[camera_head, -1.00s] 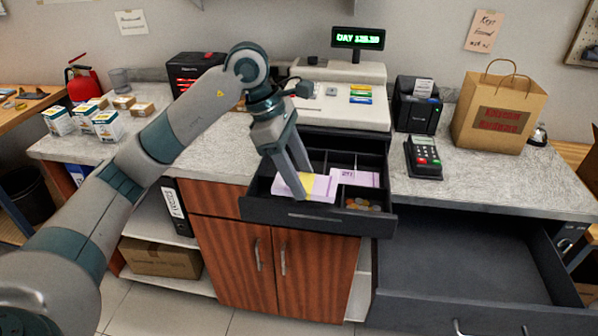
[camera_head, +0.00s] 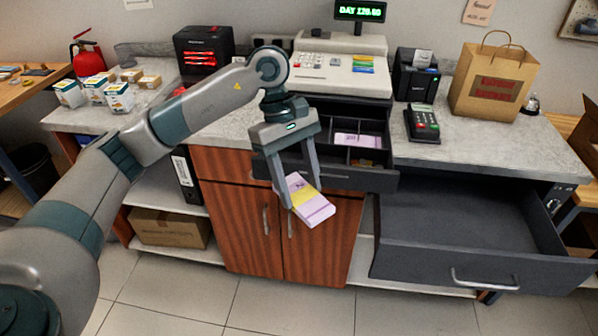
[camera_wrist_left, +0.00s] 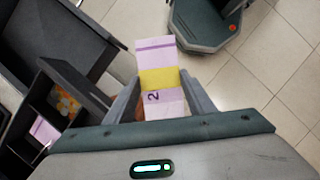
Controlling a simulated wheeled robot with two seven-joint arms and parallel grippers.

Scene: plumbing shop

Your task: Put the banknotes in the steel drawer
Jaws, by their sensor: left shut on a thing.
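A banded stack of pale purple banknotes (camera_head: 311,206) with a yellow strap is held between the fingers of my left gripper (camera_head: 304,198), in front of the till drawer. The stack also shows in the left wrist view (camera_wrist_left: 158,78), with floor below it. More purple notes (camera_head: 358,139) lie in a compartment of the open till drawer (camera_head: 352,179). The large dark steel drawer (camera_head: 455,217) at the lower right is pulled open, and its visible floor is bare. It has a silver handle. My right gripper is not in view.
The cash register (camera_head: 340,72) stands on the counter above the till drawer. A card terminal (camera_head: 422,123), a receipt printer (camera_head: 416,75) and a paper bag (camera_head: 493,82) stand to its right. Open floor lies in front of the cabinet.

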